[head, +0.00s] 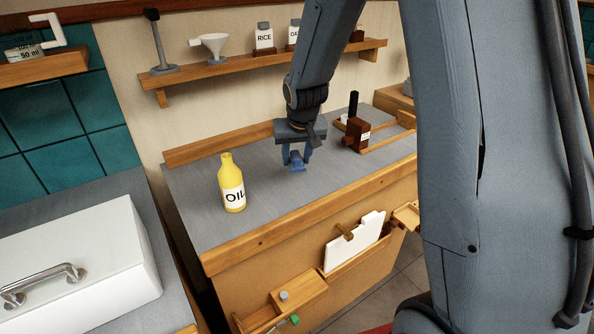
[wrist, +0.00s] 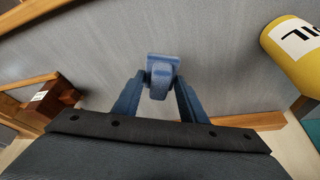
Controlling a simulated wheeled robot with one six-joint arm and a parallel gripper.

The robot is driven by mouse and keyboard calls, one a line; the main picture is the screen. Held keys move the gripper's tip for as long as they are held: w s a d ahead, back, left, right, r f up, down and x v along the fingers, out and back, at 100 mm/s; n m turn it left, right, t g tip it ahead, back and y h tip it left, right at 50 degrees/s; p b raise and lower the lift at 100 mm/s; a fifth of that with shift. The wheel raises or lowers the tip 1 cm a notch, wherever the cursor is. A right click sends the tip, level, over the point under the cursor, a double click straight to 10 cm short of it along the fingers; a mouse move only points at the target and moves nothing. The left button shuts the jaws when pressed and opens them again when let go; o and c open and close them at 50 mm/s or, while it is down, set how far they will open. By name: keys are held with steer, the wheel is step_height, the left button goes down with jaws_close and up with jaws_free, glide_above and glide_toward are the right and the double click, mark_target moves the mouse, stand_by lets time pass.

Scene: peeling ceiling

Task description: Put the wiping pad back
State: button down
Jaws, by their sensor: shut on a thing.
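The wiping pad appears to be the small blue block with a flat end, seen in the wrist view (wrist: 162,64) and in the head view (head: 298,166). My gripper (head: 297,155) points down over the grey worktop (head: 265,195). Its two blue fingers, also in the wrist view (wrist: 158,88), are shut on the pad's narrower part. The pad is low, at or just above the worktop; I cannot tell if it touches. The fingers hide part of it in the head view.
A yellow oil bottle (head: 232,184) stands left of my gripper. A brown block with a black upright (head: 355,132) and wooden rails (head: 390,140) are to the right. A shelf (head: 270,70) runs behind. A white board (head: 352,243) hangs in a front holder. The worktop between is clear.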

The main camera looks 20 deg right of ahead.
mark_target(297, 169)
steer(key=shift+f, duration=2.45)
steer(key=shift+f, duration=0.15)
steer(key=c, duration=1.1)
jaws_free()
steer(key=shift+r, duration=0.35)
steer(key=b+v, duration=0.1)
steer(key=v, duration=0.9)
steer(key=shift+s+r+b, duration=0.1)
steer(key=shift+r+b, duration=0.15)
steer(key=shift+b, duration=0.15)
steer(key=s+f+g, duration=0.1)
steer(key=s+f, duration=0.1)
steer(key=s, duration=0.8)
steer(key=s+f+g, duration=0.2)
steer(key=s+f, duration=0.1)
steer(key=s, duration=0.7)
steer(key=shift+s+d+n, duration=0.15)
steer(key=shift+s+n, duration=0.25)
